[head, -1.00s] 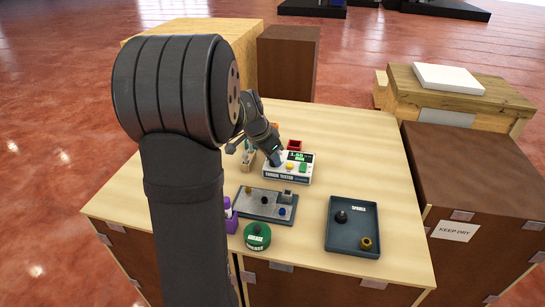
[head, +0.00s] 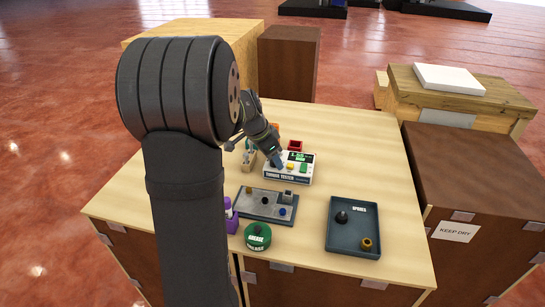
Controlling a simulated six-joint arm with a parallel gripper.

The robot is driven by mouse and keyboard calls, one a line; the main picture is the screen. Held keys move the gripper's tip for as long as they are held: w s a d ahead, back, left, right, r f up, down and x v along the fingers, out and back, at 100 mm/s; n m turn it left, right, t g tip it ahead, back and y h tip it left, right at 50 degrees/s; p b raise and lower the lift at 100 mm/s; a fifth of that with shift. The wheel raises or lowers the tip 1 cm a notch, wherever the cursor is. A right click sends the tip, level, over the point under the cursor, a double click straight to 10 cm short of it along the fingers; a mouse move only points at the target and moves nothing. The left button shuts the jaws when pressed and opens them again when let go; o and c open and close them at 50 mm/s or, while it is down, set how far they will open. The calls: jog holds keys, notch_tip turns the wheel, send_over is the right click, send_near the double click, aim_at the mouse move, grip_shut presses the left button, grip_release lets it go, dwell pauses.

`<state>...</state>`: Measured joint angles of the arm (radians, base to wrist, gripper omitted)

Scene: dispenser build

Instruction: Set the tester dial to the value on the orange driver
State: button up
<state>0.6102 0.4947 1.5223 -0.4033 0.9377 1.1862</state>
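The torque tester (head: 290,179) is a white box at the back middle of the table, with a green-lit dark display (head: 300,157), a yellow part and a green part on its face. The display digits are partly covered and too small to read surely. My gripper (head: 275,163) points down at the left part of the tester's face. Its fingertips are too small and hidden to tell open from shut, or whether they touch. The dial is not clearly visible. A bit of orange (head: 275,126) shows behind my wrist; I cannot tell if it is the orange driver.
A wooden holder (head: 248,162) stands left of the tester, a red bin (head: 295,146) behind it. In front are a grey fixture plate (head: 240,208), a green grease tin (head: 257,236), a purple bottle (head: 231,217) and a dark spools tray (head: 352,240).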

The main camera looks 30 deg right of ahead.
jog(key=v, duration=1.7)
jog(key=shift+a+r, duration=0.15)
jog(key=x, duration=1.7)
